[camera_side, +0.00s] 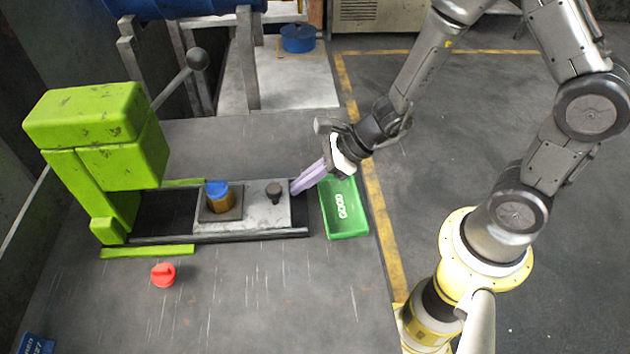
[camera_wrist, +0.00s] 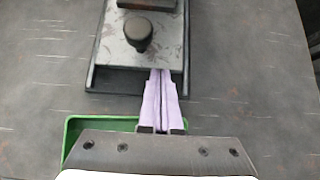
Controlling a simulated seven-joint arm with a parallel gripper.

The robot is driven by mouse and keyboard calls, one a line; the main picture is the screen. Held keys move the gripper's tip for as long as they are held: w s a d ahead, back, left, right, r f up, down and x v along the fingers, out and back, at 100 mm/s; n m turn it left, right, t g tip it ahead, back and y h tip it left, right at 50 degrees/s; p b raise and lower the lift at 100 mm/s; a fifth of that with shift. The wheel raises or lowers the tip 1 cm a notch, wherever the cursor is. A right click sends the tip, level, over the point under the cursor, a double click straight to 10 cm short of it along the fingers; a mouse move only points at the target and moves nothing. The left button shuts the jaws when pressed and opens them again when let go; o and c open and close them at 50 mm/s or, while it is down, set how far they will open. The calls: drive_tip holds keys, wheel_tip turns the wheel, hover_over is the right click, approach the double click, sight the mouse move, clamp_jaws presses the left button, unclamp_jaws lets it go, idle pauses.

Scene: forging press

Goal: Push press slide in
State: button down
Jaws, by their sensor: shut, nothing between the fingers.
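The press slide (camera_side: 257,213) is a grey plate on a dark rail, drawn out toward the right end, away from the green press (camera_side: 110,150). It carries a dark knob (camera_side: 273,192) and a holder with a brass-coloured, blue-topped piece (camera_side: 217,196). My gripper (camera_side: 297,189) has pale purple fingers and is shut and empty. Its tips are at the slide's right end; whether they touch it I cannot tell. In the wrist view the fingertips (camera_wrist: 162,72) meet the near edge of the slide (camera_wrist: 120,55), below the knob (camera_wrist: 138,32).
A green tray (camera_side: 328,222) marked GOOD lies right of the rail, beneath my gripper. A red knobbed piece (camera_side: 163,274) lies on the table in front of the press. A lever with a ball end (camera_side: 197,59) rises behind the press.

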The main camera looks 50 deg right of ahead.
sight(241, 190)
drive_tip(key=w+a, duration=0.7)
drive_tip(key=a, duration=0.1)
drive_tip(key=shift+w, duration=0.4)
drive_tip(key=shift+a, duration=0.1)
